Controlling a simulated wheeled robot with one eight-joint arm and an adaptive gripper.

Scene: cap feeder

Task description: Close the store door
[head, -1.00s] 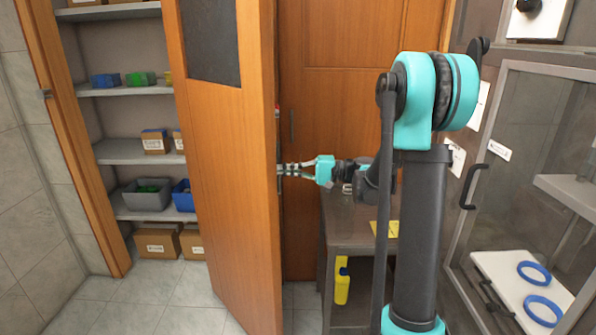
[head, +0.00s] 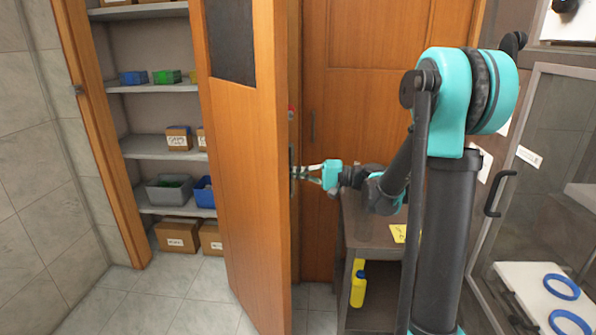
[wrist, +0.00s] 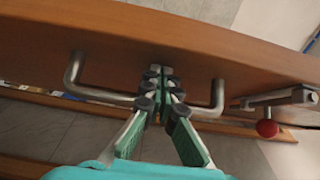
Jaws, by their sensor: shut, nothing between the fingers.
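The store door (head: 248,180) is an orange-brown wooden door with a dark panel near its top. It stands open, angled out from the shelved opening. My gripper (head: 296,173) is at the right side of the door, by its handle. In the wrist view the door face (wrist: 215,50) carries a grey U-shaped bar handle (wrist: 74,78). My gripper's fingers (wrist: 160,76) are together, with their tips in front of the door, crossing the line of the bar. The fingers hide the middle of the handle. Nothing is held between them.
Shelves with bins and a cardboard box (head: 177,236) fill the opening behind the door. A dark side table (head: 375,228) with a yellow bottle (head: 358,288) below stands right of the door. A glass-fronted cabinet (head: 535,150) is at far right. A red knob (wrist: 267,128) sits right of the handle.

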